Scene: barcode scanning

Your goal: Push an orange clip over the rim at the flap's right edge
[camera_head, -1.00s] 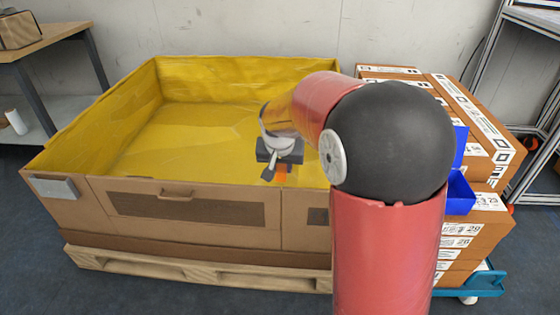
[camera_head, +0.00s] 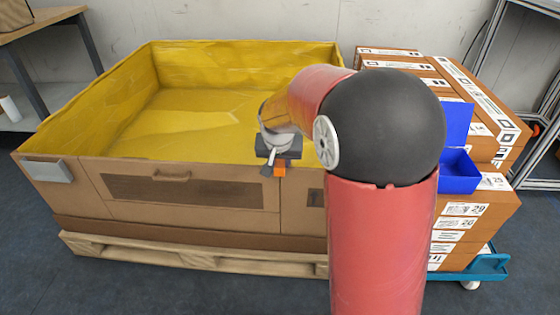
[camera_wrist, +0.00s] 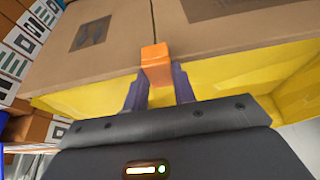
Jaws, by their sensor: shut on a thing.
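A large cardboard crate (camera_head: 240,195) with a yellow lining stands on a pallet. Its front wall holds the flap (camera_head: 130,203), with a handle slot and a dark panel. My gripper (camera_head: 279,160) is at the front rim, by the flap's right edge, and is shut on an orange clip (camera_head: 280,171). In the wrist view, the clip (camera_wrist: 156,60) sits between the two fingers at the rim, in line with the seam beside the flap. Its outer end overlaps the cardboard outside. Whether it is fully seated is hard to tell.
A grey plate (camera_head: 46,170) is on the front wall's left end. Stacked labelled boxes (camera_head: 480,210) and a blue bin (camera_head: 459,172) stand at the right on a teal cart (camera_head: 487,267). A table (camera_head: 45,20) is at the back left. The crate's inside looks empty.

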